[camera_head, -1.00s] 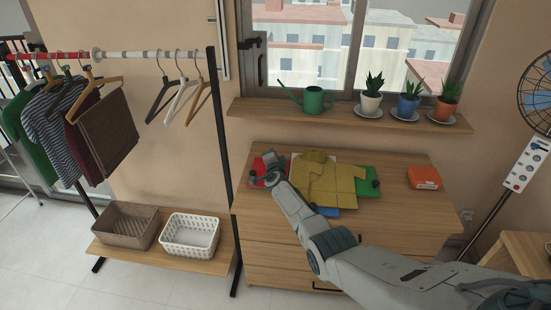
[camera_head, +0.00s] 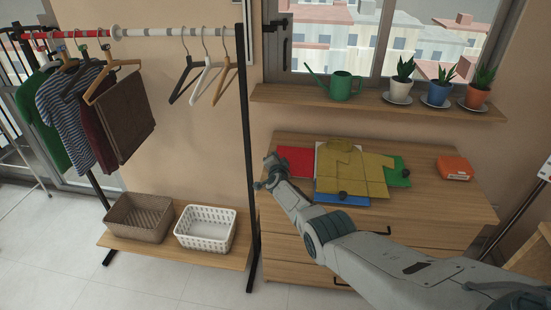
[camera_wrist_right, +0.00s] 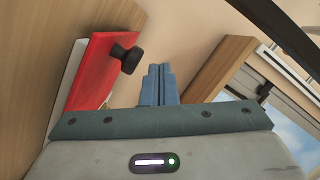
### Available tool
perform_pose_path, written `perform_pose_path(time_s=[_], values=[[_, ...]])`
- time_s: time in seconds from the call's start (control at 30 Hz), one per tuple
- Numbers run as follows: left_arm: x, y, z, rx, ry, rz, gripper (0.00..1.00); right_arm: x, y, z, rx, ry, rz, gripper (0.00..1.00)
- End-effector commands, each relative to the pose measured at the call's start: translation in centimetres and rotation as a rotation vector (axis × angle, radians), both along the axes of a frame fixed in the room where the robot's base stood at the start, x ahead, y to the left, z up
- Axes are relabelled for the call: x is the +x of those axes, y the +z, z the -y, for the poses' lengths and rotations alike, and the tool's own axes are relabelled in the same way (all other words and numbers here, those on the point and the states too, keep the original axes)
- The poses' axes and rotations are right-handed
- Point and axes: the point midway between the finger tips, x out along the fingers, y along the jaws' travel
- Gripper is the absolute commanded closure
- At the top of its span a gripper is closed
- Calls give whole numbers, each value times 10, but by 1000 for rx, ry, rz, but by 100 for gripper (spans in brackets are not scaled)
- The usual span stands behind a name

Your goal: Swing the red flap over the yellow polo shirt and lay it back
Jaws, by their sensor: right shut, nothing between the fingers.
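The red flap (camera_head: 296,160) lies open and flat on the left of the folding board; the wrist view shows it (camera_wrist_right: 92,70) with its black knob (camera_wrist_right: 126,57). The yellow polo shirt (camera_head: 350,168) lies on the board's middle, its sleeve reaching over the green flap (camera_head: 398,172) at right. The blue flap (camera_head: 340,200) shows below the shirt. My right gripper (camera_head: 268,166) is at the left of the red flap, shut and empty. Its fingers (camera_wrist_right: 157,72) are apart from the knob in the wrist view. My left gripper is out of view.
The board lies on a wooden dresser (camera_head: 440,215). An orange box (camera_head: 453,168) sits at its right. Above is a shelf (camera_head: 365,104) with a green watering can (camera_head: 341,86) and potted plants. A clothes rack post (camera_head: 250,120) stands close left of my gripper.

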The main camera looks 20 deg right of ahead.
Motion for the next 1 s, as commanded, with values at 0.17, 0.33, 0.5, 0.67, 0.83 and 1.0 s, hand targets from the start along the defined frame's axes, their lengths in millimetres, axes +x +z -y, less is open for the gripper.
perform_pose_path(time_s=[0.17,0.33,0.5,0.67,0.83,1.0], values=[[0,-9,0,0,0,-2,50,0,-10,1,0,0,0,100],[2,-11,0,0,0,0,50,-1,-12,1,0,0,0,100],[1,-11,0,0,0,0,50,-1,-13,1,0,1,-1,100],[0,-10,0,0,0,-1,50,-1,-13,1,1,0,-1,100],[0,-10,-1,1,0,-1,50,-1,-13,1,1,1,-2,100],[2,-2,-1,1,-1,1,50,-4,-9,-1,1,3,-3,100]])
